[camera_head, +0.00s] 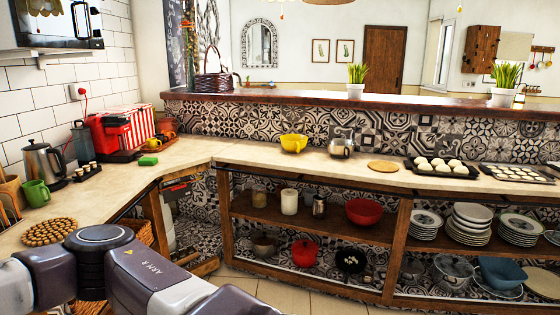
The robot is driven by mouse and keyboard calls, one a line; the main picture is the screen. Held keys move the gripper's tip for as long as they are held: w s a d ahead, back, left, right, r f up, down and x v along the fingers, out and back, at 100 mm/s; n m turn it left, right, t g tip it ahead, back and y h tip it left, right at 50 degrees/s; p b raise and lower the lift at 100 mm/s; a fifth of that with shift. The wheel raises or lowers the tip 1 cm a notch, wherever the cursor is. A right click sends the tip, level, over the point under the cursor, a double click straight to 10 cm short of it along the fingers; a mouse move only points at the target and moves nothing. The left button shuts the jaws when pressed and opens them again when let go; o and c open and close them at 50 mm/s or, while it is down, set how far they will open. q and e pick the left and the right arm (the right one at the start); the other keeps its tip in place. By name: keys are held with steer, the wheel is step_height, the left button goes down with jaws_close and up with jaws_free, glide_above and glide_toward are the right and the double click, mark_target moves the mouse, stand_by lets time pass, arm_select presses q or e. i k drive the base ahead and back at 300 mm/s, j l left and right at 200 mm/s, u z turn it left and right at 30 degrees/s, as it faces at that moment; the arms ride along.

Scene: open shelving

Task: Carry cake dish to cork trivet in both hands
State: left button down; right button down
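A flat, round, tan disc (383,166), which looks like cork, lies bare on the back counter, left of a dark muffin tray. A round brown mat with a knobbly surface (50,232) lies bare on the left counter; I cannot tell which of the two is the cork trivet. I cannot make out a cake dish for certain. A lidded pot or dish (453,270) stands on the lower shelf at the right. One of my arms crosses the lower left, in front of the left counter. Neither gripper is in view.
A yellow bowl (293,142) and a metal pot (341,148) stand left of the tan disc. Muffin trays (441,175) sit to its right. Open shelves below hold a red bowl (363,212) and plate stacks (470,236). The counter's front middle is clear.

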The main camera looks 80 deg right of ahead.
mark_target(383, 166)
steer(key=z, duration=2.3)
steer(key=i+l+z, duration=0.2)
steer(key=z, duration=0.2)
steer(key=i+l+z, duration=0.2)
steer(key=z, duration=0.15)
steer(key=i+l, duration=0.3)
steer(key=i, duration=0.25)
steer(key=i+l, duration=0.35)
steer(key=i, duration=0.2)
steer(key=i+l, duration=0.3)
steer(key=i, duration=0.25)
steer(key=i+l, duration=0.3)
steer(key=i, duration=0.95)
